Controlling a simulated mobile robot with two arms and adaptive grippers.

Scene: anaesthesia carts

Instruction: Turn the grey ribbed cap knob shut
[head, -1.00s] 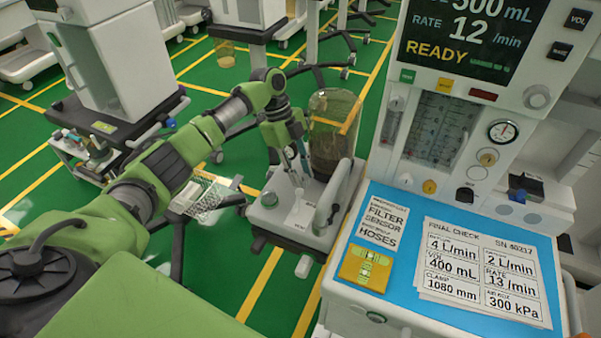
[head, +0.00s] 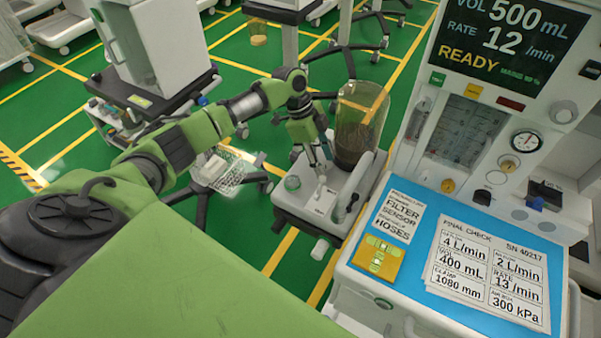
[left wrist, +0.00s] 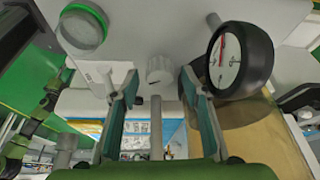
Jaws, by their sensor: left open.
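The grey ribbed cap knob (left wrist: 159,72), pale with a dark pointer mark, shows in the middle of the left wrist view. My left gripper (left wrist: 160,88) is open, with one finger on either side of the knob and a gap at each side. In the head view my left gripper (head: 322,163) points down over the white unit (head: 300,210) beside the clear canister (head: 357,125). The knob cannot be made out clearly there. My right gripper is not in view.
A round black-rimmed gauge (left wrist: 239,60) sits close to the right finger in the left wrist view, and a green-rimmed round fitting (left wrist: 83,30) is at upper left. A white handle (head: 352,190) rises by the canister. The anaesthesia machine's blue worktop (head: 400,270) is at right.

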